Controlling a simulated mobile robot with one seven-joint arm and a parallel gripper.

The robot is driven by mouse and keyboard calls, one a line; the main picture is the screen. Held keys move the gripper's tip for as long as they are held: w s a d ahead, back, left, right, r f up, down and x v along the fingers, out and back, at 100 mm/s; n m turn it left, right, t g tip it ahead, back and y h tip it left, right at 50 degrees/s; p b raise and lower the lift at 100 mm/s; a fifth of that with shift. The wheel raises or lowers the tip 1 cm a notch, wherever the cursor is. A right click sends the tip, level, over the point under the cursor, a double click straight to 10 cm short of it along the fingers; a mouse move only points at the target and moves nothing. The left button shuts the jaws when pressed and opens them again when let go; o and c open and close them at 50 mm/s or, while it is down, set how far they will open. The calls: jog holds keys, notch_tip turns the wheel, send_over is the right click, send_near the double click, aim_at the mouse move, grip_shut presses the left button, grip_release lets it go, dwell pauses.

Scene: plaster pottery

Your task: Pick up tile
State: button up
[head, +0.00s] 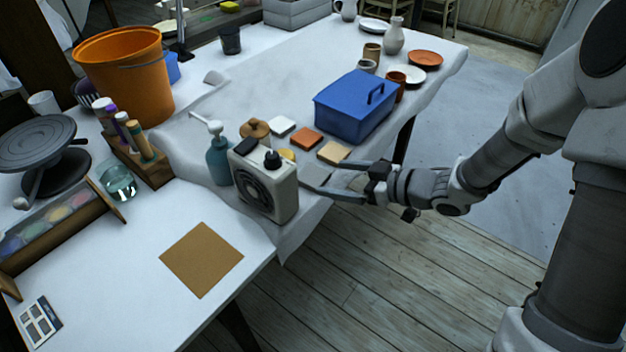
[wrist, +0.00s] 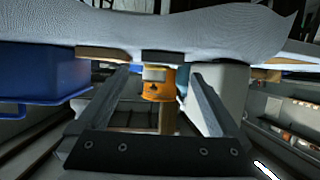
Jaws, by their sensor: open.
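Several square tiles lie on the white cloth: a white tile (head: 281,126), a terracotta tile (head: 305,138) and a tan tile (head: 334,152). My gripper (head: 318,178) is open at the near right edge of the cloth, just in front of the tan tile, between the radio-like box and the blue box. In the upside-down wrist view, a dark flat slab (wrist: 162,57) shows ahead between the fingers, possibly a grey tile. The tan tile shows left of it (wrist: 102,53). Nothing is visibly held. The fingers partly hide the slab in the head view.
A cream box with a round front (head: 265,183) stands close left of my gripper. A blue lidded box (head: 355,106) stands behind it to the right. A teal pump bottle (head: 218,155) and an orange bucket (head: 125,75) are farther left. Floor lies beyond the table edge.

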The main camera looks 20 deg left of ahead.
aim_at(311, 174)
jog(key=b+x, duration=0.2)
jog(key=x, duration=0.2)
jog(key=shift+a+f, duration=0.15)
jog(key=shift+a, duration=0.45)
jog(key=shift+c, duration=0.3)
jog(key=c, duration=1.3)
